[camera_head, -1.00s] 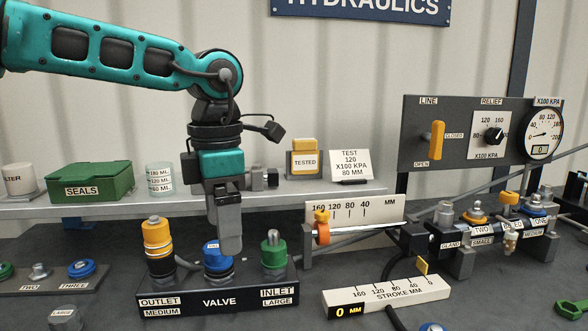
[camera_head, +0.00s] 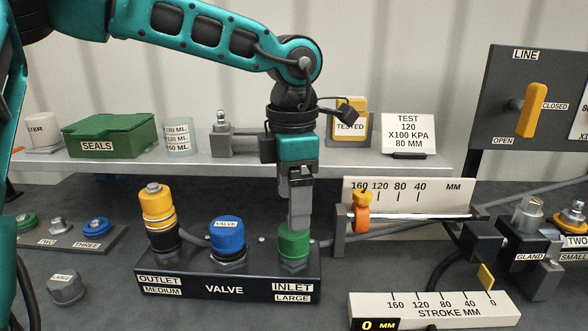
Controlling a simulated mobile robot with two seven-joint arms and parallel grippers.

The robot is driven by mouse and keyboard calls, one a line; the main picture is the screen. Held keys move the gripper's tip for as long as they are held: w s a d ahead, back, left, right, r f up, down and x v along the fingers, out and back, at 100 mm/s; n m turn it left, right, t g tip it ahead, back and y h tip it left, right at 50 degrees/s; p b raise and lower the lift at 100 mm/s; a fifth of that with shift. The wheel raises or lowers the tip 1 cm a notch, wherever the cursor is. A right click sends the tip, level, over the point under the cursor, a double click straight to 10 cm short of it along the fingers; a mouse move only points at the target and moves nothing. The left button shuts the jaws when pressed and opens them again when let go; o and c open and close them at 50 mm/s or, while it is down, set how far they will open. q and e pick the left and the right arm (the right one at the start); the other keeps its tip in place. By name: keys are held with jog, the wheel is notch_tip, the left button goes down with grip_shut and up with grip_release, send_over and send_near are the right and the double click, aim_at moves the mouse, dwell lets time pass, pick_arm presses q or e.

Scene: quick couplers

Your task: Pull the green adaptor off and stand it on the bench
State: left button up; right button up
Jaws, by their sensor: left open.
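The green adaptor (camera_head: 294,245) stands upright on the INLET LARGE port of the valve block (camera_head: 226,288). Its grey top stem is hidden behind the gripper fingers. My left gripper (camera_head: 299,214) comes down from above with its fingers pointing down. It is open, and its fingertips are right at the top of the green adaptor. I cannot tell whether they touch it. My right gripper is not in view.
The blue VALVE knob (camera_head: 227,235) and yellow outlet fitting (camera_head: 158,210) stand left of the adaptor. The ruled cylinder stand (camera_head: 405,194) is close on the right. Dark bench (camera_head: 190,318) is bare in front of the block.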

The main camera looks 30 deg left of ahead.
pick_arm(q)
notch_tip(320, 180, down, 7)
jog(key=shift+r+b, duration=0.15)
jog(key=shift+b, duration=0.15)
jog(key=shift+c, duration=0.4)
jog(key=shift+w+r, duration=0.1)
jog(key=c, duration=1.1)
